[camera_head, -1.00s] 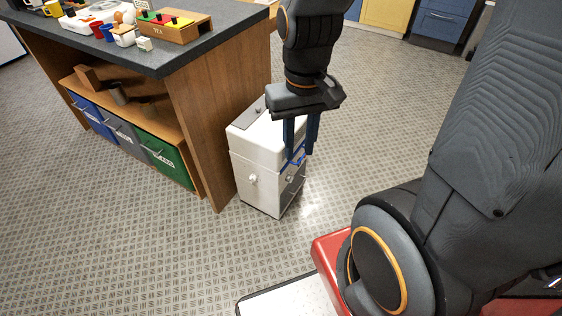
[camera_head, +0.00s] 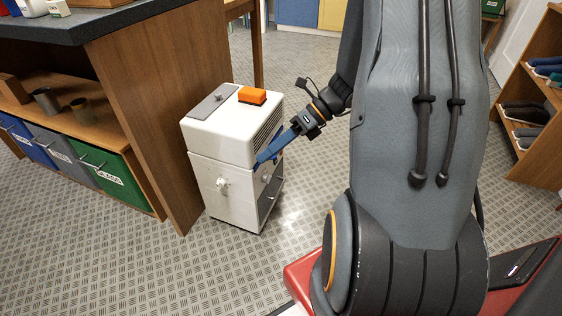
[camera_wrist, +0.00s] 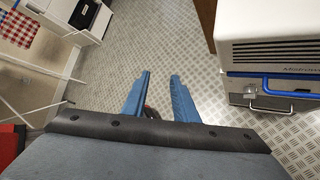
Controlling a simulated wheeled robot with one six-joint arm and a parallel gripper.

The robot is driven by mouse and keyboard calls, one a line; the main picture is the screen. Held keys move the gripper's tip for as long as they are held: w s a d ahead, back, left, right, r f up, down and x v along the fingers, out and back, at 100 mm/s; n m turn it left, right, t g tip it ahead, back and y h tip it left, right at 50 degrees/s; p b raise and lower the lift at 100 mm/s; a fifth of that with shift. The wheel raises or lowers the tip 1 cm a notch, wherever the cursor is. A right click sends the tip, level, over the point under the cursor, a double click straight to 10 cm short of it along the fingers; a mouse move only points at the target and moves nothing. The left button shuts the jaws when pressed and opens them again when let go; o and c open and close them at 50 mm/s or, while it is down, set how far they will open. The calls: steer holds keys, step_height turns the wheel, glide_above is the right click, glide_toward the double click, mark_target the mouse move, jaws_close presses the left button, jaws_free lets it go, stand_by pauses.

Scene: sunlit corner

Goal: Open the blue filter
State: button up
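A white boxy unit (camera_head: 222,142) stands on the floor at the end of the wooden counter. In the wrist view the white unit (camera_wrist: 268,24) is at the upper right, with a blue bar-like handle (camera_wrist: 282,87) on its front below the vents; I take this as the blue filter. My gripper (camera_wrist: 160,74) is open and empty, its two blue fingers apart over floor, left of the blue handle and not touching it. In the head view my gripper (camera_head: 268,155) reaches toward the unit's right face; its blue fingers blend with the filter there, so contact is unclear.
An orange block (camera_head: 252,95) sits on the unit's top. Below the blue handle is a metal latch or handle (camera_wrist: 268,105). The wooden counter (camera_head: 150,110) holds blue, grey and green drawers. Shoe shelves (camera_head: 535,110) stand right. Floor before the unit is clear.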

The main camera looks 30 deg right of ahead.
steer(key=w+d+f+m+t+b, duration=0.5)
steer(key=d+f+m+b, duration=0.1)
steer(key=d+f+m, duration=0.25)
steer(key=w+d+f+m+t+b, duration=0.55)
steer(key=d+f+m, duration=0.2)
steer(key=d, duration=0.25)
steer(key=b+x, duration=0.3)
steer(key=x, duration=0.4)
steer(key=shift+a+m+h, duration=0.2)
steer(key=shift+m+h, duration=0.2)
jaws_close()
